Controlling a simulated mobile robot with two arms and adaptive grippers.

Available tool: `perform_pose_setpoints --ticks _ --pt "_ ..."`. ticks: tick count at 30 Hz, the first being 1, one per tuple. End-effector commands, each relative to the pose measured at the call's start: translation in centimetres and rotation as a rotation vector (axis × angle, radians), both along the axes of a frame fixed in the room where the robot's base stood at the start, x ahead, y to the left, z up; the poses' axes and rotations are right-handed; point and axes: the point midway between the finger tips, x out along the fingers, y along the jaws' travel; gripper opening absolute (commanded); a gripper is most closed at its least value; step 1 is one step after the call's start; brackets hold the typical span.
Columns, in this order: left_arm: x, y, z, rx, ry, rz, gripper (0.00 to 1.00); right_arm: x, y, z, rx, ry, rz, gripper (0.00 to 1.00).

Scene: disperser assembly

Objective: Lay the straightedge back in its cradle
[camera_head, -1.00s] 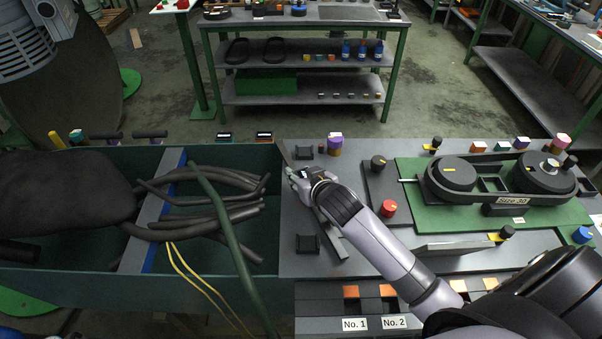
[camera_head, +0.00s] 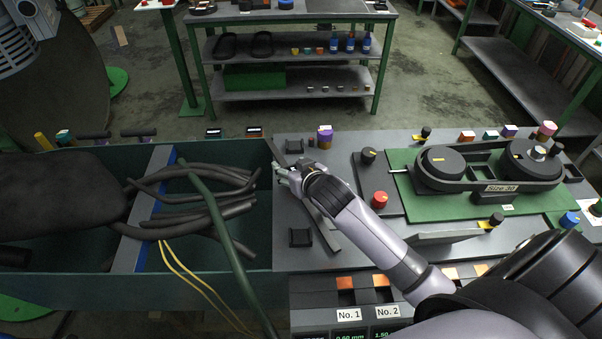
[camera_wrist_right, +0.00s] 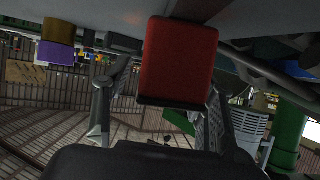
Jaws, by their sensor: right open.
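The straightedge (camera_head: 325,231) is a long dark grey bar slanting across the left of the bench top, its middle hidden by my right gripper (camera_head: 282,173). Two small black blocks, which look like the cradle, stand at the far end (camera_head: 294,146) and near end (camera_head: 300,237). The bar passes left of the far block and right of the near one; I cannot tell its height. My right gripper is open over the bar's middle. In the right wrist view a red block (camera_wrist_right: 178,60) with a dark edge shows between the spread fingers. My left gripper is out of view.
A green bin (camera_head: 262,252) with black hoses (camera_head: 205,222) adjoins the bench's left side. A purple-topped cylinder (camera_head: 325,138), black knob (camera_head: 368,155) and red knob (camera_head: 379,200) stand close to my right arm. A green plate (camera_head: 450,212) with a belt assembly lies farther right.

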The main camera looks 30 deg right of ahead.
Motion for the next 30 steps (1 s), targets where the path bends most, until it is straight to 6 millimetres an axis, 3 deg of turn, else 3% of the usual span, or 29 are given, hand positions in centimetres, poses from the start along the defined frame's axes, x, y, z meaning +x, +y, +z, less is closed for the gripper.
perform_pose_setpoints --ticks 15,21,30 --pt "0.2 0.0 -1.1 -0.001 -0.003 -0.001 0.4 -8.8 0.5 4.9 0.0 -0.002 0.0 0.52" --pt "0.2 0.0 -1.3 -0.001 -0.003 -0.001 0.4 -10.3 0.5 5.9 0.0 -0.001 0.0 0.52" --pt "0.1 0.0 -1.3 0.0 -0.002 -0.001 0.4 -10.5 0.5 6.0 0.0 -0.002 0.0 0.52"
